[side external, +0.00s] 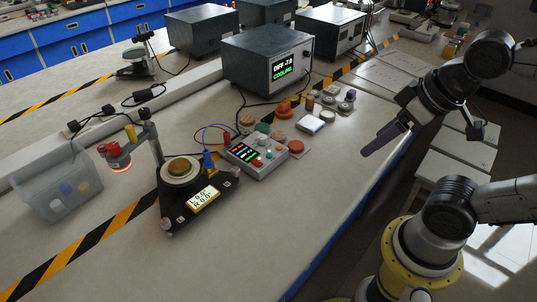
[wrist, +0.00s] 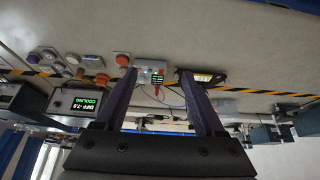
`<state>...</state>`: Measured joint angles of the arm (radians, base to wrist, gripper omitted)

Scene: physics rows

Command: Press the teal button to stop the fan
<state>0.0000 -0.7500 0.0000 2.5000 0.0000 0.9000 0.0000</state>
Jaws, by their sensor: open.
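A control box (side external: 255,157) with a small lit screen and several small buttons sits mid-bench. Loose round and square buttons stand around and behind it, including a greenish one (side external: 277,135) and an orange one (side external: 296,146). I cannot tell surely which is the teal button, and I cannot identify a fan. My gripper (side external: 385,138) is raised at the bench's right edge, clear of the box and buttons. In the wrist view my gripper (wrist: 159,73) is open, its two dark fingers apart with nothing between them. The control box (wrist: 151,74) appears beyond the fingertips.
A grey unit (side external: 268,62) reading "COOLING" stands behind. A clear bin (side external: 57,185) is at far left. The front bench surface (side external: 270,225) is bare.

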